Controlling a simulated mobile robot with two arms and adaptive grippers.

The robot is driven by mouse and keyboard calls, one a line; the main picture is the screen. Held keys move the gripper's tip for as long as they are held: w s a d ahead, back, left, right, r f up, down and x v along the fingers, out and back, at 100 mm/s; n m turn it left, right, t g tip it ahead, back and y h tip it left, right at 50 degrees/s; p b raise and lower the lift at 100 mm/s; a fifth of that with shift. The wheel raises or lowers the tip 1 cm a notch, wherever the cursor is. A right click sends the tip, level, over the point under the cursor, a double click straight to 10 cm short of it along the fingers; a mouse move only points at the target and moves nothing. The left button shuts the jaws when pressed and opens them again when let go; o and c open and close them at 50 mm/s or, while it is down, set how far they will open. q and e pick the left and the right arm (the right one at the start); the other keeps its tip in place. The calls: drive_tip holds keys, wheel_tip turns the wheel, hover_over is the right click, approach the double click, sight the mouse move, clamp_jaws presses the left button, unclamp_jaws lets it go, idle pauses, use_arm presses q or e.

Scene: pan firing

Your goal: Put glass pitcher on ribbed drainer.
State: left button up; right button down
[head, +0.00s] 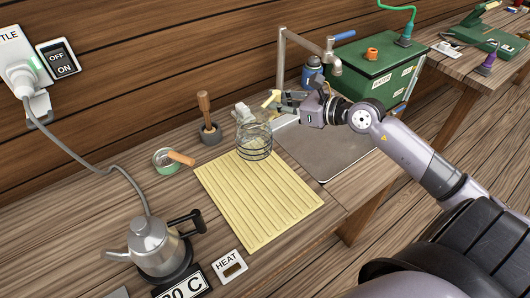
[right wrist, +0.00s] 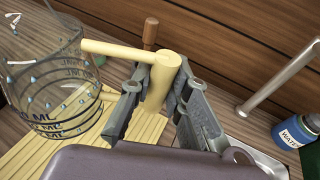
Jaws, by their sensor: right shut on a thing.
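The glass pitcher (head: 254,143) is clear, with dark printed rings and a pale yellow handle. It looks upright at the far right part of the ribbed drainer (head: 255,205), a pale yellow grooved board on the counter. I cannot tell whether its base touches the ribs. My right gripper (head: 284,101) is shut on the handle, on the far right side of the pitcher. In the right wrist view, the handle post (right wrist: 160,84) stands between the two fingers, and the pitcher's glass body (right wrist: 52,85) is at left over the drainer's ribs. My left gripper is not in view.
A metal sink (head: 325,155) with a tap (head: 333,62) lies right of the drainer. A steel kettle (head: 156,247) is front left. The drainer's near part is clear.

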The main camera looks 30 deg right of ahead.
drive_tip(key=shift+a+f+b, duration=0.1)
drive_tip(key=shift+f+b, duration=0.85)
drive_tip(key=shift+f, duration=6.15)
drive_tip(key=c, duration=2)
unclamp_jaws()
drive_tip(key=shift+f, duration=0.2)
drive_tip(key=o, duration=0.5)
drive_tip(key=shift+r, duration=0.1)
